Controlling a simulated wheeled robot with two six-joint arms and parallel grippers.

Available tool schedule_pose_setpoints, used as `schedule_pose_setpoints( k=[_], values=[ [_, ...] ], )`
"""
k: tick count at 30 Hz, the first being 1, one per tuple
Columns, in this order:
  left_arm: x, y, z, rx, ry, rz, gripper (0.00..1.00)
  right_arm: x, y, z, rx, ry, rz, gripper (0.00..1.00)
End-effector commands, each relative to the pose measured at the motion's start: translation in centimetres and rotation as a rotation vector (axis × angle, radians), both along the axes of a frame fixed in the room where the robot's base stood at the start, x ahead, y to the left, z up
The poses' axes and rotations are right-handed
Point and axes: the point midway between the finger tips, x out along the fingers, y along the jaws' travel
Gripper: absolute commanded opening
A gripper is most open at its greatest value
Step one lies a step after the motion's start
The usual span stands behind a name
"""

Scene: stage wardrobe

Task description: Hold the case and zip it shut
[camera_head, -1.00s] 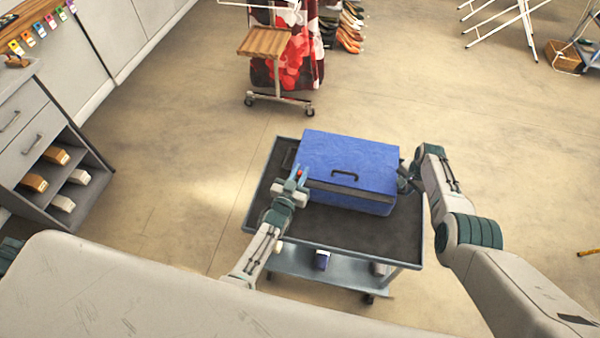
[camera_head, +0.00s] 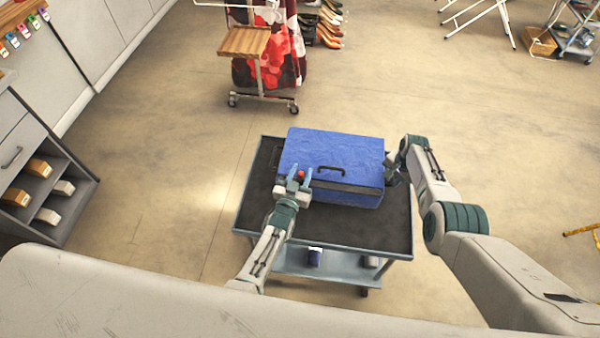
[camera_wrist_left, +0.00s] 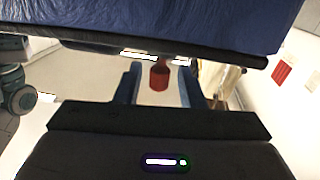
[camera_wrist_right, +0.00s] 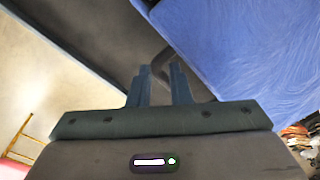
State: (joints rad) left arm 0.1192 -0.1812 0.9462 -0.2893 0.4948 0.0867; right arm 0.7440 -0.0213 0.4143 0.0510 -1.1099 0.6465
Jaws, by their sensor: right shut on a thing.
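The blue case (camera_head: 335,155) lies on a dark-topped cart, lid down, with a black handle (camera_head: 331,169) on its near upper edge. A red zip pull (camera_head: 301,175) is at the near side, towards the left corner; it also shows in the left wrist view (camera_wrist_left: 159,78). My left gripper (camera_head: 299,174) is open, its fingers on either side of the pull with gaps. My right gripper (camera_head: 391,170) is at the case's right side, shut on a dark side handle (camera_wrist_right: 165,62). The case hides part of this grip in the head view. How much of the seam is closed cannot be told.
The cart top (camera_head: 262,205) has bare room left and in front of the case. Its lower shelf (camera_head: 335,268) holds small items. A wheeled stand (camera_head: 246,42) with red cloth stands behind. A drawer unit (camera_head: 30,165) is at far left. Open floor surrounds the cart.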

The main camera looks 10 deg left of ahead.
Motion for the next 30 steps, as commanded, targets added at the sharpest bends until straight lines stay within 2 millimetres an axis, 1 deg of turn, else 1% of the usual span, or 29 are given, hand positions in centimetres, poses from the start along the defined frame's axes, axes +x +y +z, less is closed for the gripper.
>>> schedule_pose_setpoints(
  k=[6,10,14,21,24,27,30],
  values=[
    [-0.1,0.0,0.0,0.000,-0.001,0.000,0.36,0.0,0.1,0.0,0.001,-0.001,0.000,0.00],
    [-0.9,0.2,0.0,0.000,-0.001,0.000,0.36,0.0,0.1,0.0,0.001,-0.001,0.000,0.00],
    [-3.0,0.5,-0.1,0.000,0.000,0.001,0.36,0.0,0.1,0.0,0.001,-0.001,0.000,0.00],
    [-7.8,1.2,-0.1,0.000,0.001,0.000,0.36,0.0,0.1,0.0,0.001,-0.001,0.000,0.00],
    [-9.4,1.5,0.0,0.000,0.001,0.000,0.36,0.0,0.1,0.0,0.001,0.000,0.000,0.00],
    [-10.7,1.7,0.0,0.001,0.001,0.000,0.36,0.0,0.1,0.0,0.001,0.000,0.000,0.00],
    [-11.5,1.8,0.0,0.000,0.000,0.000,0.36,0.0,0.1,0.0,0.001,0.000,0.000,0.00]
  ],
)
